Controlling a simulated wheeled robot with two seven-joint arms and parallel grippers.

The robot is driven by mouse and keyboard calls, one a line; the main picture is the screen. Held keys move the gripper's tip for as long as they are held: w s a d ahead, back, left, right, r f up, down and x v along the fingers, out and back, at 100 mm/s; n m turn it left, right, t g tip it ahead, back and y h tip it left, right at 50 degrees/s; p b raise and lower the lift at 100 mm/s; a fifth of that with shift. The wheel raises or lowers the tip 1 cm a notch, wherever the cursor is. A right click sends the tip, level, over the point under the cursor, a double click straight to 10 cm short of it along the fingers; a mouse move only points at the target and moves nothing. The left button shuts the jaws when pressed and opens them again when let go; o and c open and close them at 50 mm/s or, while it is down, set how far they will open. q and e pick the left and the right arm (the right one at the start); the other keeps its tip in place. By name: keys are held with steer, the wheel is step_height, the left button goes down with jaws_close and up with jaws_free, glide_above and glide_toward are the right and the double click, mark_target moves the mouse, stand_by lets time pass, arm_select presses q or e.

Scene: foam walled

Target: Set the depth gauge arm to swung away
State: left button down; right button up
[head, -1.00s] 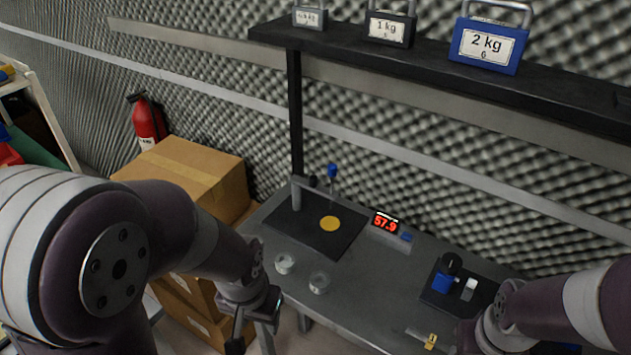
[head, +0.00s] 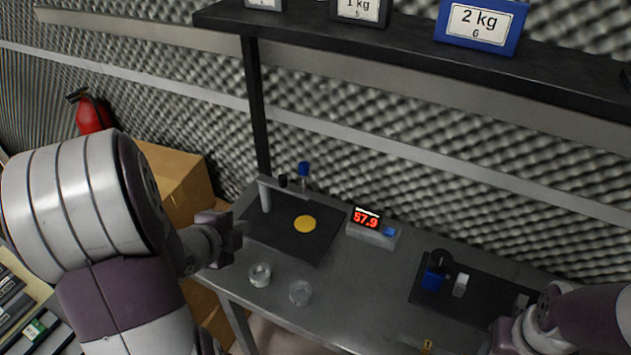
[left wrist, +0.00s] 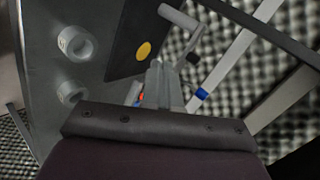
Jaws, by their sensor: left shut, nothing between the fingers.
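The depth gauge arm (head: 288,186) is a grey bar on a grey post (head: 265,196) at the back left of a dark plate (head: 268,238). A black knob and a blue-topped gauge (head: 303,171) sit towards its right end, behind a yellow disc (head: 305,224) on the plate. The gauge arm also shows in the left wrist view (left wrist: 181,18). My left gripper (head: 236,238) is shut and empty, at the plate's left front edge, apart from the gauge arm. In the left wrist view its fingers (left wrist: 158,78) show. My right gripper is out of view below; only that arm shows.
Two clear rings (head: 260,275) stand at the table's front left. A red display (head: 367,219) reads 57.9. A blue and black fixture (head: 436,272) is at right. A black shelf (head: 400,45) with weights spans above. Boxes (head: 172,180) stand left of the table.

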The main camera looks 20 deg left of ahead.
arm_select(q)
step_height(320, 180, up, 2)
steer(key=d+r+m+t+h, duration=0.1)
steer(key=d+m, duration=0.2)
glide_toward(283, 182)
steer(key=w+d+f, duration=0.1)
steer(key=w+f, duration=0.4)
steer(key=f, duration=0.1)
steer(key=shift+d+f, duration=0.1)
steer(key=shift+d, duration=0.1)
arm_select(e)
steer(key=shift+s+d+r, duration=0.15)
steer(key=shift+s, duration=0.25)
